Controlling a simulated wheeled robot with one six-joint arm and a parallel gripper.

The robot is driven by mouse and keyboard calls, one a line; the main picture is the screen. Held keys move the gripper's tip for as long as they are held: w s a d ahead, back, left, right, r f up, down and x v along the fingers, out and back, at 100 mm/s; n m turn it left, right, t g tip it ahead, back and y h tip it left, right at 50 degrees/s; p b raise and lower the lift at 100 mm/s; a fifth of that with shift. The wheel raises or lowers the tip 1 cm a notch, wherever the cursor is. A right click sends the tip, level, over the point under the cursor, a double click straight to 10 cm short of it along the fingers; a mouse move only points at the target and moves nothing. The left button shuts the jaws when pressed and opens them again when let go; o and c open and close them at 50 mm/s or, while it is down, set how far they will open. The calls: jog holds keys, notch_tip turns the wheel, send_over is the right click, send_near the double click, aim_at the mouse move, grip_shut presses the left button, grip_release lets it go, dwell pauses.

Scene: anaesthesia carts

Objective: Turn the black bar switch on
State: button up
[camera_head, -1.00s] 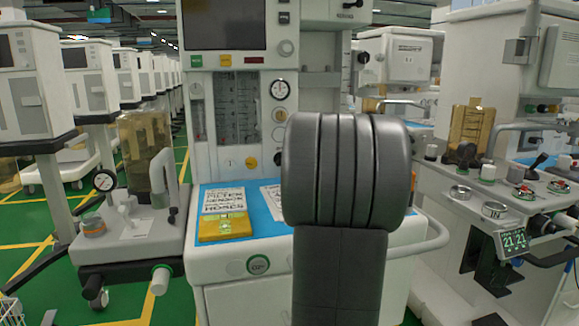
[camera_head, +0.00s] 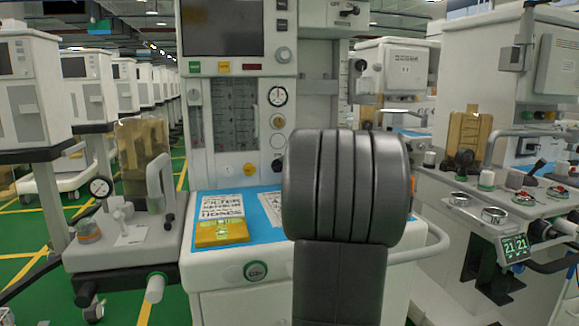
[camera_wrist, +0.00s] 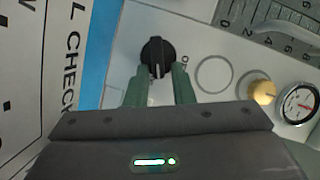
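The black bar switch (camera_wrist: 157,52) is a round black knob with a raised bar on a pale panel in the wrist view. Its bar runs roughly up and down there, with a white mark near its lower end. Part of an "OF…" label is just right of it. My gripper (camera_wrist: 160,76) has its two green fingers apart, their tips on either side of the knob's lower part; contact cannot be told. In the head view the switch (camera_head: 278,164) shows small beside my black arm link, under a column of dials. My gripper is hidden behind that link there.
In the wrist view an empty ring (camera_wrist: 213,74), a yellow knob (camera_wrist: 262,93) and a pressure gauge (camera_wrist: 298,103) lie to the right. A blue mat (camera_head: 265,204) with papers and a yellow item (camera_head: 222,232) covers the worktop. Other carts stand at both sides.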

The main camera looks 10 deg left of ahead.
jog(key=shift+o, duration=0.6)
jog(key=p+v, duration=0.2)
jog(key=v, duration=1.1)
jog(key=shift+s+d, duration=0.25)
